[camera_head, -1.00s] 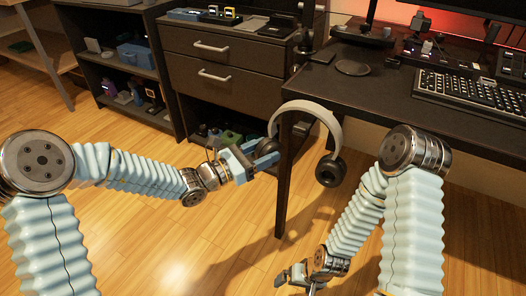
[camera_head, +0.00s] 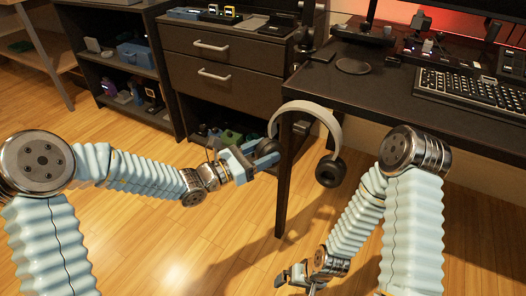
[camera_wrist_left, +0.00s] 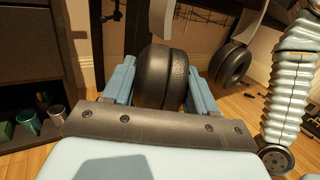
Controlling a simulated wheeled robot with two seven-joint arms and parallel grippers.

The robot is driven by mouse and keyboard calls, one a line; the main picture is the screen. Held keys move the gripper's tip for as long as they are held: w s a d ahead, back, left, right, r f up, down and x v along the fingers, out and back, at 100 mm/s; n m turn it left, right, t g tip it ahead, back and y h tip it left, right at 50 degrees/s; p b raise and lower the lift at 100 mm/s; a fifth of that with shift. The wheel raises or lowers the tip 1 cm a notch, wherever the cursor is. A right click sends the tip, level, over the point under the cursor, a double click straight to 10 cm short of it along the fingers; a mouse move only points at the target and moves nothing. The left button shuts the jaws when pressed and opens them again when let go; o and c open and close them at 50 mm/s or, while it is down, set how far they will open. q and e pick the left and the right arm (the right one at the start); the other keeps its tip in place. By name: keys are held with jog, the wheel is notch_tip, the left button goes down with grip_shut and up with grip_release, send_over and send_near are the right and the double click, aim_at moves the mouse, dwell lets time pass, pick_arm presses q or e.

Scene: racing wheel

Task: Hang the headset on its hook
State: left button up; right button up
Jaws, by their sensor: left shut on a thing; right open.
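The headset has a white band (camera_head: 312,108) and dark ear cups. The other ear cup (camera_head: 331,171) hangs free below the desk edge. I cannot make out the hook; the band or the desk corner may hide it. My right gripper (camera_head: 291,277) is open and empty, low over the floor.
The dark desk (camera_head: 400,95) carries a keyboard (camera_head: 470,90) and a round stand base (camera_head: 352,67). Its front leg (camera_head: 284,190) stands just right of my left gripper. A drawer cabinet (camera_head: 225,70) is behind. The wooden floor (camera_head: 190,255) between my arms is clear.

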pick_arm(q)
jog(key=shift+f+b, duration=0.8)
jog(key=shift+f, duration=0.25)
jog(key=o, duration=1.4)
jog(key=v, duration=1.4)
jog(key=shift+d+p, duration=0.1)
jog(key=shift+p, duration=0.25)
